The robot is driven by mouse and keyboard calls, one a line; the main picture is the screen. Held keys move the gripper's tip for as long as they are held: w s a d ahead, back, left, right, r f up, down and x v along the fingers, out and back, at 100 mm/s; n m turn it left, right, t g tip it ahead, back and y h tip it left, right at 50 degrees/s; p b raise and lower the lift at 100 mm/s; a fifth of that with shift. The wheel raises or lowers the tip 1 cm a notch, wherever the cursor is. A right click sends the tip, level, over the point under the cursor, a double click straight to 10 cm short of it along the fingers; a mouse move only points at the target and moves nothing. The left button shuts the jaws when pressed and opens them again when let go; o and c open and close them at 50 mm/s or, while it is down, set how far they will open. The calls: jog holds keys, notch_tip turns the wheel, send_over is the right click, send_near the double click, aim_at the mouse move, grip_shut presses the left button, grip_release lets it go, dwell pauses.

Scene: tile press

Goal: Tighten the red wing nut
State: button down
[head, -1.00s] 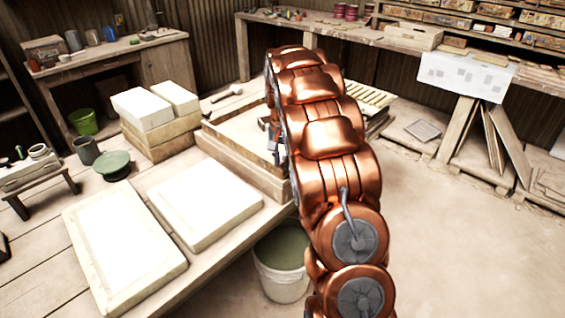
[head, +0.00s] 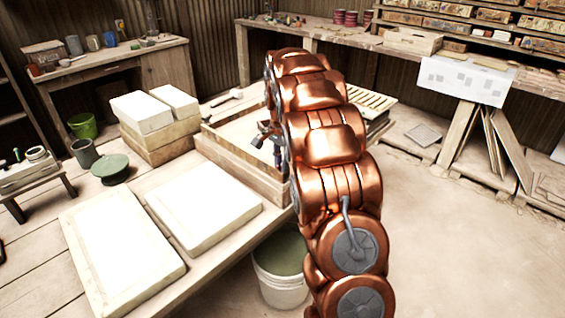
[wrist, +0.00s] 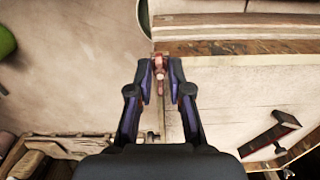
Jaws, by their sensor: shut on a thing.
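In the wrist view, the red wing nut (wrist: 159,76) sits between the fingertips of my gripper (wrist: 160,80), at the edge of a pale wooden frame (wrist: 230,95). My gripper is closed on it, with a finger on each side. In the head view, part of my gripper (head: 262,139) shows just left of my copper arm, over the wooden frame (head: 232,167) on the workbench. My arm hides the wing nut there.
A dark tool with a reddish face (wrist: 270,136) lies right of my gripper in the wrist view. White slabs (head: 205,207) lie on the bench front. Stacked blocks (head: 150,115) stand behind them. A white bucket (head: 280,285) stands on the floor beside the bench.

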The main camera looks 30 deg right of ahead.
dwell(0.3)
jog(key=c, duration=1.1)
grip_release()
jog(key=shift+r, duration=0.1)
jog(key=shift+r, duration=5.9)
